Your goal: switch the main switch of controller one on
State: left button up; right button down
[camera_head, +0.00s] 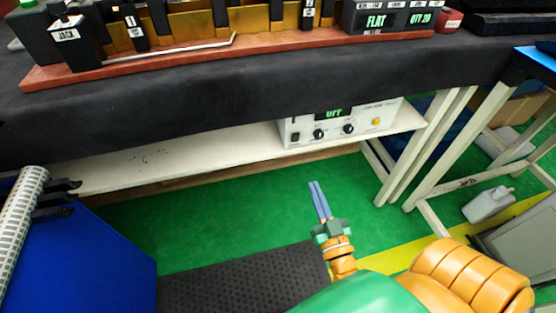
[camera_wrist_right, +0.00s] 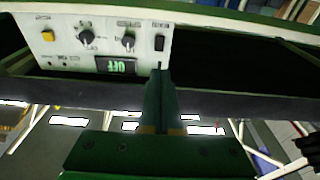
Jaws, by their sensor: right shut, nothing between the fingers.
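Controller one, a white box (camera_head: 362,122), stands on the white shelf under the bench. Its display (camera_head: 333,113) reads OFF in green. A black rocker switch (camera_head: 296,137) is at the left of its front panel. In the right wrist view the panel (camera_wrist_right: 65,52) appears upside down, with the rocker switch (camera_wrist_right: 160,43) at its right end and the display (camera_wrist_right: 116,66) reading OFF. My right gripper (camera_head: 315,184) is shut and empty, in front of and below the controller. In the wrist view its fingertips (camera_wrist_right: 160,74) appear just below the rocker, seemingly apart from it. My left gripper is not seen.
The dark-covered bench top (camera_head: 230,85) overhangs the white shelf (camera_head: 200,158). The controller also has two black knobs and a yellow button (camera_head: 376,121). White table legs (camera_head: 425,145) stand to the right. A blue bin (camera_head: 85,260) is at left.

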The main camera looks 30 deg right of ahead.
aim_at(296, 136)
jog(key=shift+s+d+r, duration=0.1)
jog(key=shift+r, duration=0.15)
jog(key=x, duration=1.3)
jog(key=shift+r+b, duration=0.1)
jog(key=shift+b, duration=0.3)
jog(key=shift+w+d+r, duration=0.1)
jog(key=shift+w+d, duration=0.05)
jog(key=shift+w, duration=0.3)
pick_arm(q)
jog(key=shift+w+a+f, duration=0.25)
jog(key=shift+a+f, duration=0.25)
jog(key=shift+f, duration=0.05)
